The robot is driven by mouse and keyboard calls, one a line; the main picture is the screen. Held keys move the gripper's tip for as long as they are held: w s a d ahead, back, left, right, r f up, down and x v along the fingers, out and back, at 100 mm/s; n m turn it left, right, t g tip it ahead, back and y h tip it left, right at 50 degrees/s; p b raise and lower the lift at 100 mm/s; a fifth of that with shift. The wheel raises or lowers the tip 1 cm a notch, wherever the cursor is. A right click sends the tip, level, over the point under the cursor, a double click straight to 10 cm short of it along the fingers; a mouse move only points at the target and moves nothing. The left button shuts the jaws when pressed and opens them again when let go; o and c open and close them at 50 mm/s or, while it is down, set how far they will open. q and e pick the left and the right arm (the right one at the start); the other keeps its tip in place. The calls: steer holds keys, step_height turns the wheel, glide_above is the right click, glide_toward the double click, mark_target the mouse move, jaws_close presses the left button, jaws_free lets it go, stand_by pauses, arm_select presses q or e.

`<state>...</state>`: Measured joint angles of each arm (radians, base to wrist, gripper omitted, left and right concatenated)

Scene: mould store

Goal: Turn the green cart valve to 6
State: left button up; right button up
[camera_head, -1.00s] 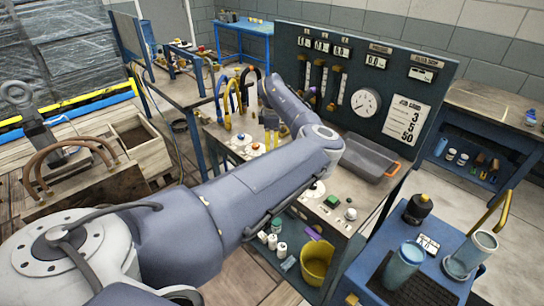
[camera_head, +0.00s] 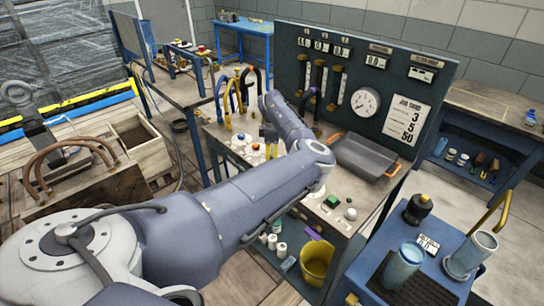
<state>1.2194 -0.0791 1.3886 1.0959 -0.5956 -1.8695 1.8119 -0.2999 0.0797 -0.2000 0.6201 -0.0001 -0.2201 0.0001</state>
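My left arm reaches across the bench, its forearm bent back toward the far side. My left gripper (camera_head: 269,133) hangs below the wrist, close above several small round dials on white discs (camera_head: 241,140). It is small and partly covered by the arm, so its finger opening cannot be told. I cannot make out which dial or valve is green, or whether the gripper touches one. The upright panel (camera_head: 442,70) carries small number displays (camera_head: 321,47), flow tubes (camera_head: 341,88) and a round gauge (camera_head: 366,102). The display digits are too small to read surely. My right gripper is not in view.
Yellow, blue and dark curved hoses (camera_head: 230,100) rise close left of the gripper. A grey tray (camera_head: 363,155) with an orange handle and a green button (camera_head: 350,214) sit right on the bench. A blue cart (camera_head: 440,283) with cups stands at lower right.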

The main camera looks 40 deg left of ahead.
arm_select(q)
jaws_close()
